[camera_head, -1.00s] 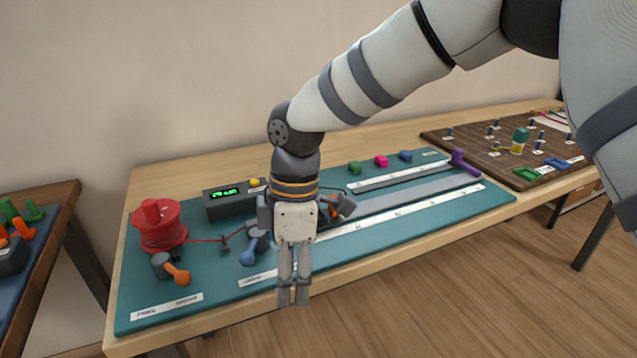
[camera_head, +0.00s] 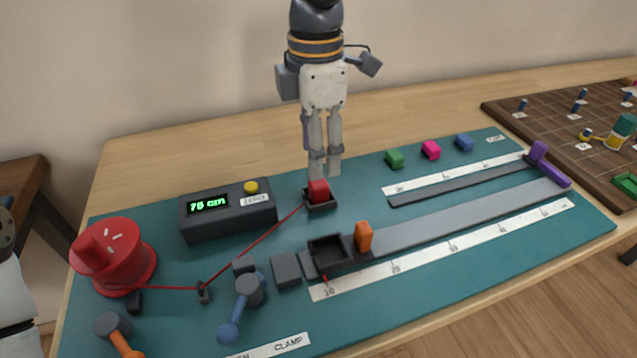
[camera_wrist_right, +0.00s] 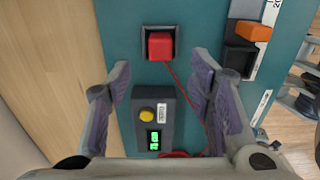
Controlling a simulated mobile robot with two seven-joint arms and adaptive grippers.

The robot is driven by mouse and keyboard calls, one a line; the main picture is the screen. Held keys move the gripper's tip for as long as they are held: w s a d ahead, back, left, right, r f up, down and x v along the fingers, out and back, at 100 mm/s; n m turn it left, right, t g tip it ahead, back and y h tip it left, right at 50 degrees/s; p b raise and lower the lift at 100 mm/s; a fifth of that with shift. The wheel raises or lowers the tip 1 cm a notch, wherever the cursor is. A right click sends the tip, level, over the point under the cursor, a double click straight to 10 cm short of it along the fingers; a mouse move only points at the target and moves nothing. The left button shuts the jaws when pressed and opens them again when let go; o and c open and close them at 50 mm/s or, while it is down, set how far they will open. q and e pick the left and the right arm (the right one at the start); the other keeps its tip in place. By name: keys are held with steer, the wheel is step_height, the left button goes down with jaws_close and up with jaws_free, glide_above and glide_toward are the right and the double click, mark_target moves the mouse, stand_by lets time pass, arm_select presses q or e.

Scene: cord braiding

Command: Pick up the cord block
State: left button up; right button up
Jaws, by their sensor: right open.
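The cord block is a small red block (camera_head: 318,191) seated in a dark square holder on the teal mat, with a red cord running from it toward the lower left. It also shows in the wrist view (camera_wrist_right: 160,46), ahead of the gap between the fingers. My right gripper (camera_head: 325,174) points down with its fingertips just above or behind the block; I cannot tell the exact height. In the wrist view the right gripper (camera_wrist_right: 162,78) is open, with nothing between its fingers. My left gripper's fingers are not visible.
A red reel (camera_head: 115,258) and a display box (camera_head: 228,210) reading 75 cm stand left of the block. The cord passes a small dark guide (camera_head: 204,292). An orange block (camera_head: 364,236) and an empty dark holder (camera_head: 329,251) lie in front. Green, pink and blue blocks sit at back right.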

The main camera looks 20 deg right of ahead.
mark_target(319, 182)
step_height(319, 182, down, 7)
steer(key=shift+d+r, duration=0.1)
steer(key=shift+d, duration=0.05)
jaws_close()
